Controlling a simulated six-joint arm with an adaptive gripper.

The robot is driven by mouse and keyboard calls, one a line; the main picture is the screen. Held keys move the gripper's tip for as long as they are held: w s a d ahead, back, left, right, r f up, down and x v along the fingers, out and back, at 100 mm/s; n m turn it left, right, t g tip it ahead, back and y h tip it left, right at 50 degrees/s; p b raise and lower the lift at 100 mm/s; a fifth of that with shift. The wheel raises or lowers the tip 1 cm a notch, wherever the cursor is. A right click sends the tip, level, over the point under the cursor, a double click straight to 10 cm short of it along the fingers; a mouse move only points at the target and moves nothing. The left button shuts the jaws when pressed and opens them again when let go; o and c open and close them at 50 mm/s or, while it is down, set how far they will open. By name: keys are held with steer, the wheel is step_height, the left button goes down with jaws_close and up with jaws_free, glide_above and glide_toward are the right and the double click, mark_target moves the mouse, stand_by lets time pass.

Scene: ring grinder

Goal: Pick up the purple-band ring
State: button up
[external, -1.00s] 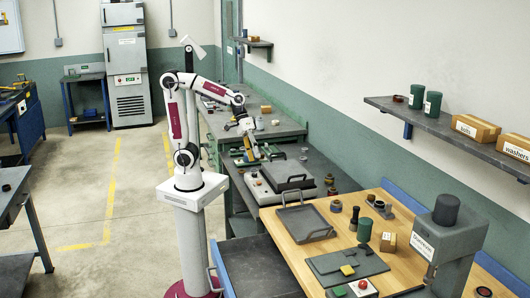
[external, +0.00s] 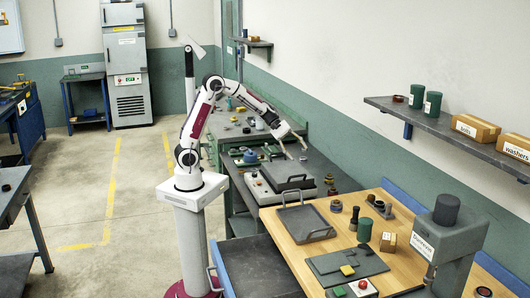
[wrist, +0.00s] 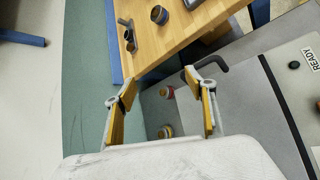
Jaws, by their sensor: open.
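My gripper (external: 294,152) hangs over the dark bench, behind the lidded grey machine. In the wrist view my gripper (wrist: 161,78) has its two yellow-padded fingers wide apart with nothing between them. A dark ring with a pinkish-red band (wrist: 167,92) lies on the bench in the gap between the fingers, lower than the fingertips. A second ring with a yellowish band (wrist: 166,131) lies closer to the wrist, partly hidden by it. Two small rings also show right of the machine in the external view (external: 332,190). No band looks clearly purple, so I cannot tell which ring is the purple-band one.
The grey machine (external: 262,194) with its raised lid handle (wrist: 212,64) stands close beside the right finger. A wooden table (wrist: 145,45) with a dark cylinder (wrist: 159,15) adjoins the bench. The green wall runs along the bench's far side.

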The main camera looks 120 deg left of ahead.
steer(key=s+a+f+n+t+y, duration=0.1)
steer(key=s+a+f+n+y, duration=0.15)
steer(key=a, duration=0.55)
steer(key=s+a+f+n+y, duration=0.1)
steer(key=a+f+n, duration=0.3)
steer(key=a, duration=0.4)
steer(key=s+a+f+n+t+y, duration=0.1)
steer(key=a+f+n, duration=0.25)
steer(key=a, duration=0.45)
steer(key=s+a+f+n+y, duration=0.2)
steer(key=s+a+f+n, duration=0.1)
steer(key=s+a+f, duration=0.1)
steer(key=s+a+f+n+y, duration=0.2)
steer(key=s+a+f+n, duration=0.1)
steer(key=s+a, duration=0.4)
steer(key=s+a+f+n+g+y, duration=0.1)
steer(key=s+a+f+n+y, duration=0.1)
steer(key=s+a+f+n, duration=0.2)
steer(key=shift+s+a+f+y, duration=0.15)
steer(key=shift+s+a, duration=0.2)
steer(key=shift+a, duration=0.3)
steer(key=shift+s+a+f, duration=0.2)
steer(key=shift+s+a, duration=0.15)
steer(key=shift+a, duration=0.25)
steer(key=shift+s+a+f+y, duration=0.15)
steer(key=shift+s+a, duration=0.2)
steer(key=shift+a, duration=0.3)
steer(key=shift+w, duration=0.15)
steer(key=shift+x, duration=1.25)
steer(key=shift+x, duration=2.55)
